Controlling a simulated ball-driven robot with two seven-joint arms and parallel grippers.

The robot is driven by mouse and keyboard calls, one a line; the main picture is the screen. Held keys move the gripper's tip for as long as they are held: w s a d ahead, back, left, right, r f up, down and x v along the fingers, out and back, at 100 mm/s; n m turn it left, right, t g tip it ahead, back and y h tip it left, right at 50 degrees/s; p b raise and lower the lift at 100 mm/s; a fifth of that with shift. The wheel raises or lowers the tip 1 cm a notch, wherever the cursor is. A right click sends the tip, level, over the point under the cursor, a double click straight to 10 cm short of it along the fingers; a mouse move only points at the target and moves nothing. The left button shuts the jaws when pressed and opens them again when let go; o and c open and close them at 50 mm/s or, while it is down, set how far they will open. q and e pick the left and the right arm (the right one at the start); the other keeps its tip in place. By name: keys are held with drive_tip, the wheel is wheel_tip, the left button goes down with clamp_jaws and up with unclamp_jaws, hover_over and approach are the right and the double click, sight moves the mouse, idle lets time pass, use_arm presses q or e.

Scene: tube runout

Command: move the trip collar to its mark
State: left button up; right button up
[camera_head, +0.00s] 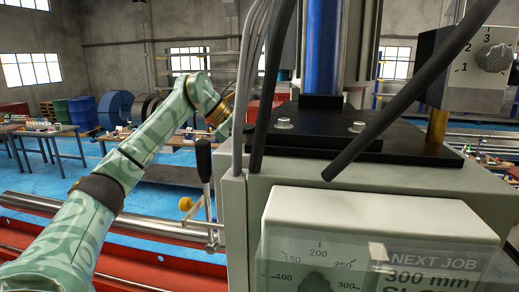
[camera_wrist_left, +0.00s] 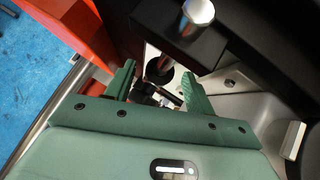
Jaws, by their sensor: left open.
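My left gripper (camera_wrist_left: 158,82) is open in the left wrist view, its two green fingers spread apart. Between and beyond the fingers are a metal rod and a dark round part (camera_wrist_left: 159,70), with small dark fittings below it. I cannot tell whether one of these is the trip collar, and I see no clear mark for it. No thing is visibly clamped between the fingers. In the head view my left arm reaches forward beside the grey machine (camera_head: 235,215), which hides the gripper. My right gripper is in neither view.
The machine carries a dial panel (camera_head: 370,240) reading "NEXT JOB 300 mm" and a selector knob (camera_head: 494,58). Dark hoses cross the front.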

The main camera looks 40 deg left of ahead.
use_arm(q)
drive_tip(key=shift+w+d+f, duration=0.25)
drive_tip(key=shift+w+f, duration=0.1)
drive_tip(key=shift+f, duration=0.25)
clamp_jaws()
drive_tip(key=shift+r, duration=1.7)
unclamp_jaws()
